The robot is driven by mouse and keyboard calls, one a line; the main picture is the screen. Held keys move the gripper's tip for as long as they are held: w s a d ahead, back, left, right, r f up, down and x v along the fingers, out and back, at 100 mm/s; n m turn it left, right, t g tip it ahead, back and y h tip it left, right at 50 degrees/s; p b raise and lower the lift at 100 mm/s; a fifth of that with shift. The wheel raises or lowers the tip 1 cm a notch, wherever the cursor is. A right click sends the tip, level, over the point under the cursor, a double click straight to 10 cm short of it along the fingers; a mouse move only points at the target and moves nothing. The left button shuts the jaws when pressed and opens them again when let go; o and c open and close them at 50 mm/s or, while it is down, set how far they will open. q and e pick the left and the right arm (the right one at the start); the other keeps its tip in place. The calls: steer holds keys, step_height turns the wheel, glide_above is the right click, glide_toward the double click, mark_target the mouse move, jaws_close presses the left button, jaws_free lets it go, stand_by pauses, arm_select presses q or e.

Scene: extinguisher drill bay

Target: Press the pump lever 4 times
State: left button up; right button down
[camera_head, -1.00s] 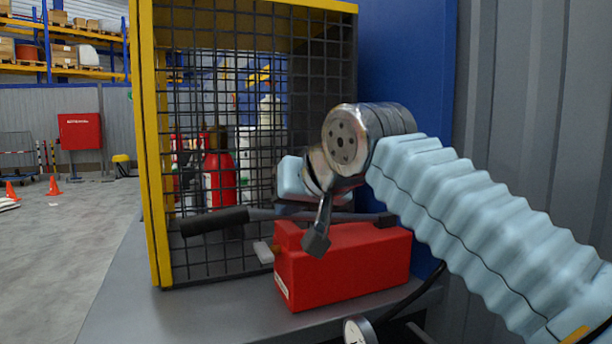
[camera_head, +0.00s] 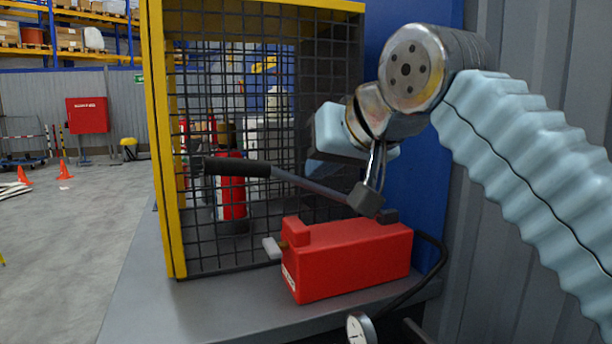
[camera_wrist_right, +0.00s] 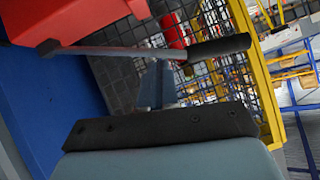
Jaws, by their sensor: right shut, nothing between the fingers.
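The red pump (camera_head: 350,262) stands on the grey bench in the head view. Its pump lever (camera_head: 310,188) slopes up to the left from the pump's right end to a black grip (camera_head: 237,167). My right gripper (camera_head: 338,134) is above the lever in the head view, its fingers largely hidden from that side. In the right wrist view its fingers (camera_wrist_right: 155,84) are shut and empty, with their tips close to the lever (camera_wrist_right: 110,51), near the black grip (camera_wrist_right: 220,47). I cannot tell whether they touch it. My left gripper is out of view.
A yellow-framed cage with black mesh (camera_head: 161,140) stands directly behind the lever. Red extinguishers (camera_head: 231,190) are seen through the mesh. A pressure gauge (camera_head: 360,329) and black hose are at the bench front. Bench surface left of the pump is clear.

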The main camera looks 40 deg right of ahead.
steer(key=v, duration=0.2)
steer(key=shift+s+r, duration=0.2)
stand_by(0.5)
steer(key=s+d+r+m+y, duration=0.1)
steer(key=d+r, duration=0.3)
steer(key=r, duration=0.1)
steer(key=shift+d+r+t+y, duration=0.2)
steer(key=shift+r+t+y, duration=0.1)
steer(key=shift+f, duration=0.1)
steer(key=s+a+f+b+x, duration=0.1)
steer(key=f+b+x, duration=0.1)
steer(key=x, duration=1)
steer(key=shift+w+a+f+b, duration=0.2)
steer(key=shift+w+a+b, duration=0.05)
steer(key=shift+b, duration=0.25)
